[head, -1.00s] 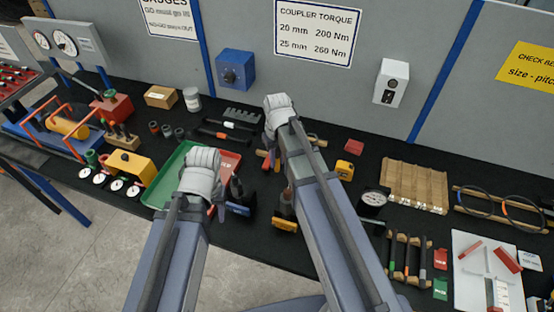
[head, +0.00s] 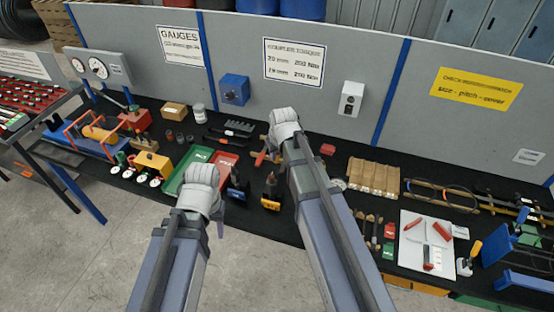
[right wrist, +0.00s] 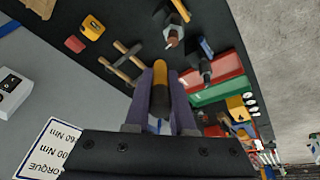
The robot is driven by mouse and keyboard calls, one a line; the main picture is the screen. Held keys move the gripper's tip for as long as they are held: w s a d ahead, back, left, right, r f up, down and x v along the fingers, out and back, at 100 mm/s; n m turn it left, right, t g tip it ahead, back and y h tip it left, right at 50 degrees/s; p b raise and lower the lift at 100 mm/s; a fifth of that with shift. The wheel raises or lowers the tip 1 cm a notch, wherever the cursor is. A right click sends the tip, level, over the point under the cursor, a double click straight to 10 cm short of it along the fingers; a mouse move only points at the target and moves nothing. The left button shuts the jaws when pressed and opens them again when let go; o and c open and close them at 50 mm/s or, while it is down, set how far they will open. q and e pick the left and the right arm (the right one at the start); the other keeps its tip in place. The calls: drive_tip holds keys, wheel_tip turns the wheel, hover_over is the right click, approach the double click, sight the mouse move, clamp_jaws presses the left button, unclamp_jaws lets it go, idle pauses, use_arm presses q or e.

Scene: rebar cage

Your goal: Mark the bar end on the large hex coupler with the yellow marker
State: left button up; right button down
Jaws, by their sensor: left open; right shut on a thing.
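My right gripper (right wrist: 160,84) is shut on a marker (right wrist: 160,69) with a yellow-orange end and a dark body, seen in the right wrist view. A clamp stand with a yellow base (head: 271,190) holds a dark upright piece. A similar blue-based stand (head: 238,187) is beside it. I cannot tell which piece is the large hex coupler.
A green tray (head: 176,182) and a red tray (head: 218,174) lie left of the stands. Hammers (right wrist: 122,66) lie near my right gripper. A wooden rack (head: 373,177) and a white board (head: 425,258) are to the right. The panel wall (head: 300,100) stands behind.

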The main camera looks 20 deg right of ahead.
drive_tip(key=shift+s+r, duration=0.25)
drive_tip(key=shift+r, duration=0.1)
drive_tip(key=shift+w+f, duration=0.1)
drive_tip(key=shift+f, duration=0.3)
drive_tip(key=shift+f+b, duration=0.85)
drive_tip(key=shift+b, duration=0.3)
use_arm(q)
drive_tip(key=f+b, duration=0.1)
drive_tip(key=f, duration=0.1)
drive_tip(key=f+b, duration=0.2)
drive_tip(key=f, duration=0.1)
drive_tip(key=shift+s+f+b, duration=0.25)
drive_tip(key=shift+f+b, duration=0.1)
use_arm(e)
wheel_tip(320, 180, down, 4)
drive_tip(key=shift+r, duration=0.1)
use_arm(q)
drive_tip(key=shift+f+b, duration=1)
use_arm(e)
drive_tip(key=shift+f, duration=1)
